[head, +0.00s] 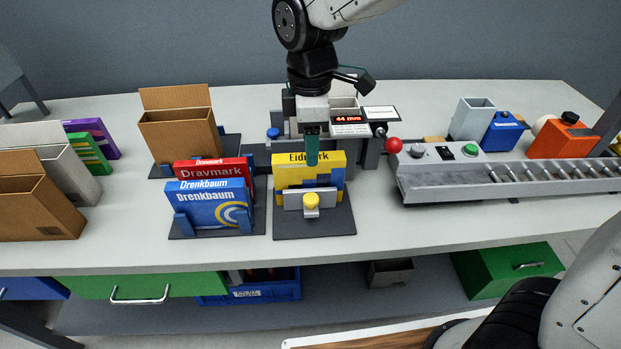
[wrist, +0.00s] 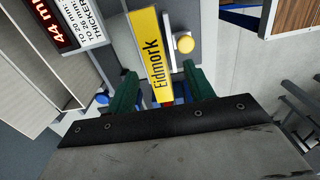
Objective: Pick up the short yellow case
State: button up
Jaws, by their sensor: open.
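The yellow case (head: 290,160), printed "Eidmork", stands upright in a dark stand (head: 290,227) near the front middle of the table. Blue patches show on its front below the yellow band. In the wrist view its narrow yellow top (wrist: 150,48) runs up the picture. My gripper (head: 311,150) points down over the case and hides part of its front and top. In the wrist view my gripper (wrist: 162,90) is open, with one green finger on each side of the case and gaps showing. I cannot tell how deep the fingertips reach.
A yellow knob (head: 311,200) sits on the stand's front. Red (head: 240,168) and blue (head: 210,205) boxes stand close on the left. A device with a red "44 mm" display (head: 348,119) is behind. A grey rail machine (head: 490,180) with a red ball (head: 394,145) is right.

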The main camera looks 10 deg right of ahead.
aim_at(309, 180)
jog(key=f, duration=0.7)
jog(key=shift+w+a+f, duration=0.1)
jog(key=shift+w+a, duration=0.05)
jog(key=shift+w, duration=0.2)
grip_shut()
